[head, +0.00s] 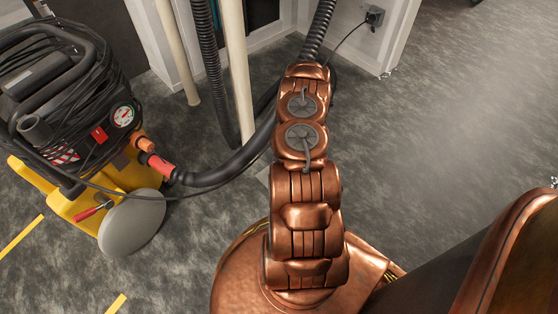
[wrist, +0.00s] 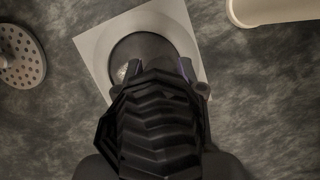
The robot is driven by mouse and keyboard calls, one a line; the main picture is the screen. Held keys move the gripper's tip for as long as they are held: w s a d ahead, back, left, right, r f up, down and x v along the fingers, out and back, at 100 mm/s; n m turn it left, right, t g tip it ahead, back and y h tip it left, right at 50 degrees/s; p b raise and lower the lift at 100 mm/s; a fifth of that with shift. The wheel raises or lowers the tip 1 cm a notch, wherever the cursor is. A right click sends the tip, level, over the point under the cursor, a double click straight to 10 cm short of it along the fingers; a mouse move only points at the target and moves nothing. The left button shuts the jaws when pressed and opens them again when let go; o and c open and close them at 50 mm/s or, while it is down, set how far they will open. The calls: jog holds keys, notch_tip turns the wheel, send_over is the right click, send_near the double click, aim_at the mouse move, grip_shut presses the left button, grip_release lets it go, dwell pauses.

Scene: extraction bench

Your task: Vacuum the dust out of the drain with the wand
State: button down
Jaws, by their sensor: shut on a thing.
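The wand, a black ribbed hose end (wrist: 152,125), fills the lower middle of the wrist view. My gripper (wrist: 158,75) is shut on it; only parts of the fingers show beside the hose. The drain (wrist: 140,50) is a dark round opening in a pale square plate (wrist: 98,42), just ahead of the wand. A light speckled patch, which looks like dust (wrist: 123,71), shows at the opening's left edge. The wand's tip is hidden, so I cannot tell whether it is inside the drain. In the head view my arm hides my gripper.
A perforated round cover (wrist: 22,58) lies on the floor left of the drain. A pale pipe (wrist: 270,10) is at the upper right. The yellow and black vacuum (head: 75,130) stands at left, its black hose (head: 225,170) running behind my arm. Open floor (head: 440,120) lies at right.

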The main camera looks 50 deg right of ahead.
jog(key=shift+s, duration=0.15)
jog(key=shift+s+a+p, duration=0.2)
jog(key=shift+s, duration=1.25)
jog(key=shift+s+a+p, duration=0.15)
jog(key=shift+s+p, duration=0.05)
jog(key=shift+s, duration=1.2)
jog(key=shift+r, duration=0.1)
notch_tip(320, 180, up, 10)
jog(key=p, duration=0.8)
